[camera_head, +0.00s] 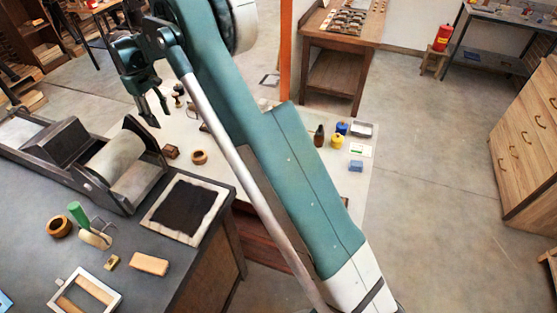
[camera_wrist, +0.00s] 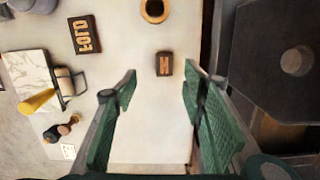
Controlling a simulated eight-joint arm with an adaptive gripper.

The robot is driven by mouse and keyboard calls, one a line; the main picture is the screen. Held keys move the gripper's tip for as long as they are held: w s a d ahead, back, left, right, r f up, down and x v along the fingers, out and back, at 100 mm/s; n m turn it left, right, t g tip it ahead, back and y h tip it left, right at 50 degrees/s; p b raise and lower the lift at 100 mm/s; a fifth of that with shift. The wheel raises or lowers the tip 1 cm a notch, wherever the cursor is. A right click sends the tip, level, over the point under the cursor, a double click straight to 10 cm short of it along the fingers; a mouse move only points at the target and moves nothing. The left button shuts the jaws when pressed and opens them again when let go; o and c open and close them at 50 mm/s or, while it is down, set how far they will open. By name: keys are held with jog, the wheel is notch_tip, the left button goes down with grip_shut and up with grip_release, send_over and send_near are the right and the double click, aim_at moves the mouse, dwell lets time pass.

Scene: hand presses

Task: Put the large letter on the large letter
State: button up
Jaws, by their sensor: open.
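A small brown wooden block with one pale letter on its dark face (camera_wrist: 164,63) lies on the white table in the wrist view, ahead of the gap between my fingers. It also shows in the head view (camera_head: 171,152), right of the press. My gripper (camera_wrist: 160,78) is open and empty, above the white table; it also shows in the head view (camera_head: 157,112). A larger dark block with several raised pale letters (camera_wrist: 85,35) lies to the left in the wrist view. I cannot make out a second single-letter block; my arm hides part of the table.
A wooden ring (camera_head: 199,157) sits beside the letter block. The dark press (camera_head: 95,170) stands close on the left. The white surface below the letter block is clear.

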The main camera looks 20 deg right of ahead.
jog(key=s+d+r+m+t+y, duration=0.1)
jog(key=s+d+r+m+t, duration=0.1)
jog(key=s+d+r, duration=0.85)
jog(key=s+d+r+m+t, duration=0.2)
jog(key=s+d+r, duration=0.6)
jog(key=s+r, duration=0.45)
jog(key=s+d+f+m+t, duration=0.1)
jog(key=s+d+f, duration=0.1)
jog(key=s, duration=0.8)
jog(key=s+d+f+m+t, duration=0.1)
jog(key=s+d+f+m, duration=0.1)
jog(key=s, duration=0.8)
jog(key=s+d+f+m+t, duration=0.1)
jog(key=s+d+f, duration=0.3)
jog(key=s, duration=0.6)
jog(key=shift+s+d+f+t, duration=0.25)
jog(key=shift+s+d+t, duration=0.2)
jog(key=shift+d, duration=0.25)
jog(key=shift+f+b, duration=0.85)
